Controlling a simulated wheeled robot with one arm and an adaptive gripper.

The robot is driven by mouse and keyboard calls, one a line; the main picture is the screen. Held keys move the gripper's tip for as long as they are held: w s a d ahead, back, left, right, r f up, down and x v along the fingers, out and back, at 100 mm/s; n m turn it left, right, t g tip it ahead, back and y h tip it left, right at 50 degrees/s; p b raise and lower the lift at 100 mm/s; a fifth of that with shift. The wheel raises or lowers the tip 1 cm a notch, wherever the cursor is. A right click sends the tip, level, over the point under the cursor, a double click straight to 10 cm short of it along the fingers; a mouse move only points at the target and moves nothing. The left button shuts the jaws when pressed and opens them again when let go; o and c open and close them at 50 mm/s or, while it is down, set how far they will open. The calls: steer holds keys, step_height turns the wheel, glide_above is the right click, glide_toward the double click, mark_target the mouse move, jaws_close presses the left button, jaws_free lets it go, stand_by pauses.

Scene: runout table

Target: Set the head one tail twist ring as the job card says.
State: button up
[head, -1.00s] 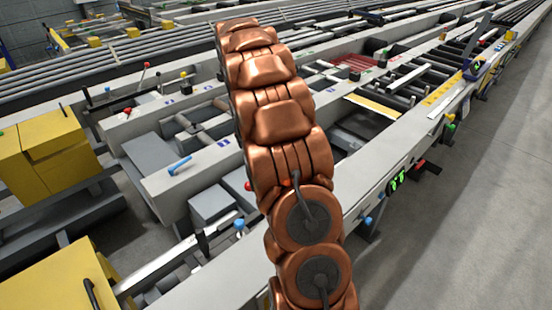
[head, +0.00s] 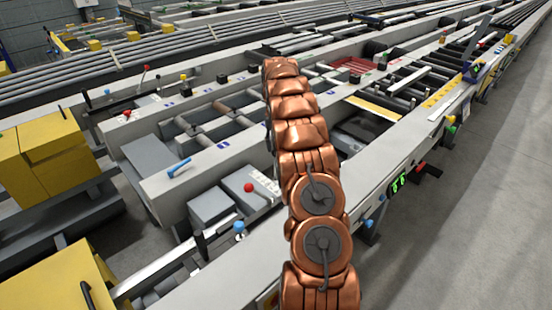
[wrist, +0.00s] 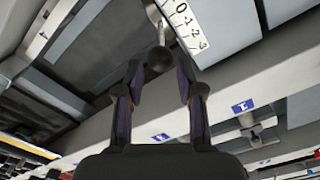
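In the wrist view my gripper (wrist: 157,72) is open, its two dark fingers apart. A dark ball-ended lever (wrist: 160,58) shows between and just beyond the fingertips; I cannot tell whether they touch it. Beside it is a white scale plate (wrist: 190,32) with black numerals, 0, 1, 2 and 3 among them. A white marked plate (head: 263,184) also shows in the head view, partly hidden by my copper-coloured arm, near a red ball knob (head: 248,187). My gripper is hidden behind the arm there. I cannot make out a twist ring or a readable job card.
Grey machine beams surround the arm. A blue handle (head: 179,167) and a blue knob (head: 239,227) stand at left, with yellow boxes (head: 50,135) beyond. The floor (head: 470,220) at right is clear.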

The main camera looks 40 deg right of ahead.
step_height(320, 180, down, 7)
steer(key=shift+r+p, duration=0.15)
steer(key=shift+p, duration=0.8)
steer(key=shift+c, duration=0.4)
jaws_close()
